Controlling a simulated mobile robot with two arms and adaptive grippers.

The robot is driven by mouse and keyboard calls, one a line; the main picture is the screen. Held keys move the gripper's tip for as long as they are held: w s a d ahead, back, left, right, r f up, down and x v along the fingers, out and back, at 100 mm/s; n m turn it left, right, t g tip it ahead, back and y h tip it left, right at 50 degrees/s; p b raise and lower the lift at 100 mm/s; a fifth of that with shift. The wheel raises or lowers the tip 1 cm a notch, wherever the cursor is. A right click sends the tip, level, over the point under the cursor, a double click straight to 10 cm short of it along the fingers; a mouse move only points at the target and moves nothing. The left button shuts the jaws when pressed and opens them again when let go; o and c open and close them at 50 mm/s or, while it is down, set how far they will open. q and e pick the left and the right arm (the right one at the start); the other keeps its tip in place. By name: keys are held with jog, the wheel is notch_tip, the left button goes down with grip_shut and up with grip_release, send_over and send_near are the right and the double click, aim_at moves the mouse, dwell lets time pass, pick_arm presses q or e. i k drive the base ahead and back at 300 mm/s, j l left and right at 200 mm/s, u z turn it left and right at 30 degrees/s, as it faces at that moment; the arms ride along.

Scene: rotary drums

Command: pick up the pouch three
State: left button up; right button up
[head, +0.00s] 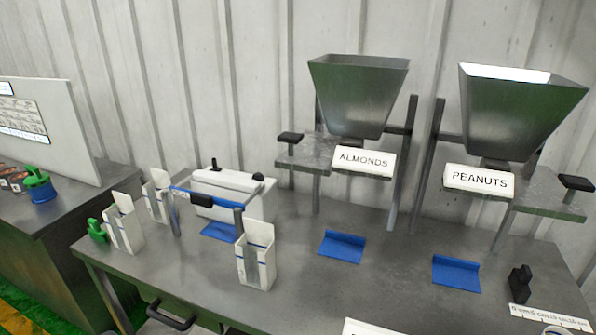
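Three white, open-topped pouch-like containers stand upright on the metal table (300,285). One pouch (123,230) is near the table's left edge. Another pouch (158,197) stands behind it, partly hidden. A third pouch (255,258), with a grey front strip, stands further right near the front edge. No marking that I can read tells which one is pouch three. Neither of my grippers shows in the head view.
A white machine (232,187) with a blue-and-black bar (203,199) stands among the pouches. Hoppers labelled almonds (358,92) and peanuts (520,112) stand behind blue trays (342,247). A green object (97,230) sits at the left edge.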

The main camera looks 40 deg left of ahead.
aim_at(256, 256)
jog(key=u, duration=1.6)
